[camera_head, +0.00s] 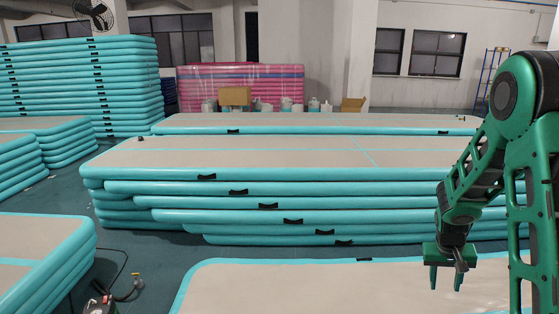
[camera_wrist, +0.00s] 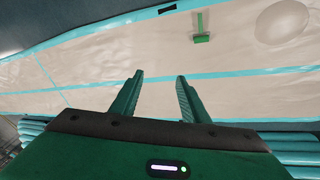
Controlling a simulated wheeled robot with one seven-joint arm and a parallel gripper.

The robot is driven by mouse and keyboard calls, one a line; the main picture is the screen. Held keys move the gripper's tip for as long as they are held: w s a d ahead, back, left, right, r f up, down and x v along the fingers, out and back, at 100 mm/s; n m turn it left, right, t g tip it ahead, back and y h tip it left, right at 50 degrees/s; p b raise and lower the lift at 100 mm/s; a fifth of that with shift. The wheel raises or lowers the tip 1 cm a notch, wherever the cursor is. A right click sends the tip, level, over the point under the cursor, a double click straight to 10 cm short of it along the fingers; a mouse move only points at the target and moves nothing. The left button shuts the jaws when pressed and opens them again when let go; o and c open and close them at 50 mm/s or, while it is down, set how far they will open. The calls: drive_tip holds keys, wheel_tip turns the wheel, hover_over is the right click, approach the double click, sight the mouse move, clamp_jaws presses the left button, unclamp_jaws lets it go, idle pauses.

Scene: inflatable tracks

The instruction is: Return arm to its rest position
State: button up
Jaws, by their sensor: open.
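My gripper (camera_head: 446,284) hangs at the right of the head view, fingers pointing down over the nearest beige mat with a teal edge (camera_head: 300,285). In the wrist view my gripper (camera_wrist: 159,78) is open, with two green fingers apart and nothing between them. My green arm is bent, with its elbow high at the right edge. In the wrist view a small green T-shaped thing (camera_wrist: 202,38) lies on the mat (camera_wrist: 110,55), beyond the fingertips and apart from them. A pale round shape (camera_wrist: 282,22) shows near the top right corner; I cannot tell what it is.
A wide stack of teal-edged mats (camera_head: 270,155) stands beyond the near mat. Taller mat stacks (camera_head: 80,85) stand at the left. A pink mat stack (camera_head: 240,80), a cardboard box (camera_head: 235,96) and white containers are farther back. Dark floor (camera_head: 145,262) shows at the left.

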drive_tip(key=s+a+r+m+y, duration=0.1)
drive_tip(key=s+a+r, duration=0.1)
drive_tip(key=s+r, duration=1.15)
drive_tip(key=s+a+r+y, duration=0.1)
drive_tip(key=s+a+r, duration=0.1)
drive_tip(key=s, duration=0.7)
drive_tip(key=s+a+r+m+g+y, duration=0.1)
drive_tip(key=s+a, duration=0.3)
drive_tip(key=s, duration=0.5)
drive_tip(key=shift+a+r, duration=0.15)
drive_tip(key=shift+r, duration=0.75)
